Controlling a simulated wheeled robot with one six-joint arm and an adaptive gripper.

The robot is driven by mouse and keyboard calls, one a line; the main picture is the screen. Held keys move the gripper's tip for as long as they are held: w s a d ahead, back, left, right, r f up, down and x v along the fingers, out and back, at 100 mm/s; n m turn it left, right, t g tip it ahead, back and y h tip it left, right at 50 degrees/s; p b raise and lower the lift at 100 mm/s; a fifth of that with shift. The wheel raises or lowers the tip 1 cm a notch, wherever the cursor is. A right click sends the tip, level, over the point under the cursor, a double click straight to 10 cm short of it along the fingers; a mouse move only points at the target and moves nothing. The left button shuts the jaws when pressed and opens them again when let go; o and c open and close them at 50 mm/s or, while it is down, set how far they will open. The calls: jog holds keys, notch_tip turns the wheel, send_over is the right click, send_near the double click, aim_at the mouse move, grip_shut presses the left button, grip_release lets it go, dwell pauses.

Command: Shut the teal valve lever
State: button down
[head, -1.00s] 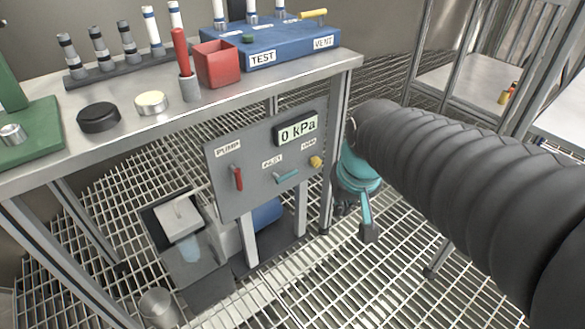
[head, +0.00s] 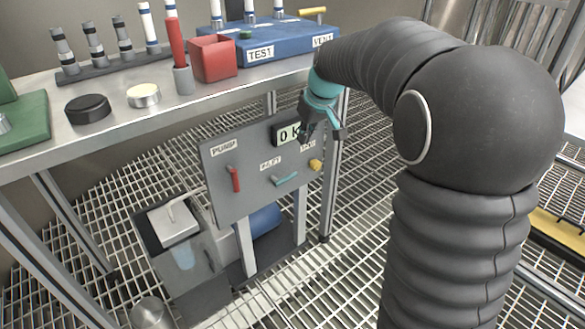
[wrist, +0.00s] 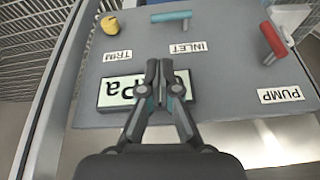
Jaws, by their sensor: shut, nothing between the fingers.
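The teal valve lever (head: 287,180) is on the grey panel (head: 224,205) under the bench, below the INLET label. It lies roughly sideways across the panel, and also shows near the top of the wrist view (wrist: 171,17). My gripper (head: 306,130) is in front of the panel's upper right, over part of the pressure display (head: 285,134). In the wrist view my gripper (wrist: 161,63) has its fingers together and empty, with the tips near the INLET label, apart from the teal lever.
A red PUMP lever (head: 235,179) is left of the teal lever, and a yellow TRIM knob (head: 316,165) is right of it. The bench top (head: 205,100) overhangs the panel. A bench leg (head: 329,190) stands just right of the panel.

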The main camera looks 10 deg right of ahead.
jog(key=shift+a+n, duration=0.1)
jog(key=shift+n, duration=0.4)
jog(key=shift+f, duration=0.1)
jog(key=x, duration=0.4)
jog(key=b+x, duration=0.1)
jog(key=x, duration=0.8)
jog(key=shift+s+f+b, duration=0.25)
jog(key=shift+f+b, duration=0.1)
jog(key=shift+f, duration=0.2)
